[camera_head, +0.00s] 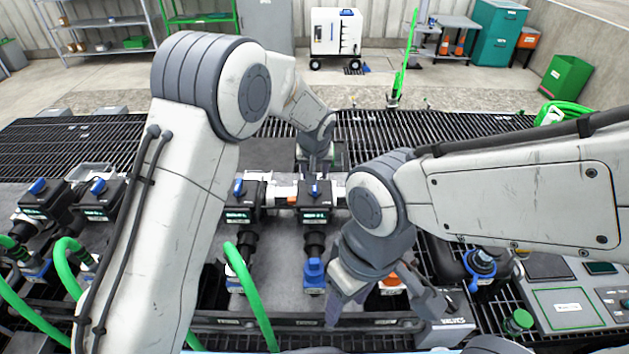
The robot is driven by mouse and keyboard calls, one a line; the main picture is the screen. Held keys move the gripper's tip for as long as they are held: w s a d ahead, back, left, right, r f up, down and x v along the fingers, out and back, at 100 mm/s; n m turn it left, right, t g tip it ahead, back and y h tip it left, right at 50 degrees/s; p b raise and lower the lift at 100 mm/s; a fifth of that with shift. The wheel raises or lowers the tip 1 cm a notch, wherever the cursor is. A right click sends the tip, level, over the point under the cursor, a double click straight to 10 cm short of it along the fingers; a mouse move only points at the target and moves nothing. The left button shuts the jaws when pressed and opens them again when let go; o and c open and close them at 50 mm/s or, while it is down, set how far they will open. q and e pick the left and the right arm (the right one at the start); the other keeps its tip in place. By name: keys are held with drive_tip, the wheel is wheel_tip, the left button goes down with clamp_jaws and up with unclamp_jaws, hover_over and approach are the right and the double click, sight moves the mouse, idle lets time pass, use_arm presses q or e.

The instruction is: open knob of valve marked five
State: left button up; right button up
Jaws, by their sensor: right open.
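Several dark valve boxes with blue knobs stand in a row on the grey manifold bench. Two are at the left, with knobs (38,186) and (98,185). Two are at the centre, with knobs (239,188) and (315,190). Their labels are too small to read, so I cannot tell which is marked five. My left gripper (317,160) points down just behind or above the right centre valve; its fingertips are too small to judge. My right gripper (388,306) is open, fingers spread, over the bench's front right, above an orange-and-white part (390,284). My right arm may hide more valves.
Green hoses (250,290) run up to the fittings at front. A blue coupling (314,272) stands below the right centre valve. A grey box marked VALVES (448,326) is beside my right gripper. A control panel (568,305) lies at far right. Dark grating (400,130) lies behind.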

sight(315, 188)
use_arm(q)
drive_tip(key=p+x, duration=0.1)
drive_tip(key=x, duration=0.5)
drive_tip(key=shift+w+f, duration=0.1)
drive_tip(key=shift+f, duration=0.15)
clamp_jaws()
